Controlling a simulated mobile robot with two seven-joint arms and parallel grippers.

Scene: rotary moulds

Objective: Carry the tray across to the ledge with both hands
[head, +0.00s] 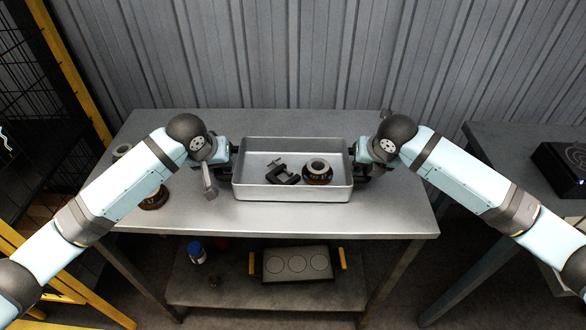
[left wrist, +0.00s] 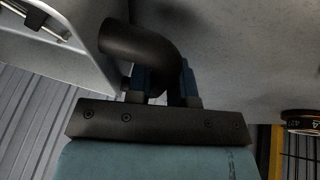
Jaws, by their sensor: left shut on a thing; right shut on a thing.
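The tray (head: 292,191) is a silver rectangular pan on the grey metal table, near its middle. Inside it lie a dark clamp (head: 282,173) and a dark round part with a pale ring top (head: 318,170). My left gripper (head: 231,157) is at the tray's left end, shut on its dark handle. In the left wrist view the fingers (left wrist: 160,88) close around the curved black handle (left wrist: 142,45) beside the tray wall (left wrist: 80,30). My right gripper (head: 356,160) is at the tray's right end, shut on the handle there, which is mostly hidden.
The grey table (head: 400,218) has clear room in front of the tray. A round brown-and-dark part (head: 154,199) stands at left, partly behind my arm. A second table (head: 500,150) at right bears a black box (head: 562,166). A lower shelf (head: 220,292) holds a yellow-handled plate (head: 297,265).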

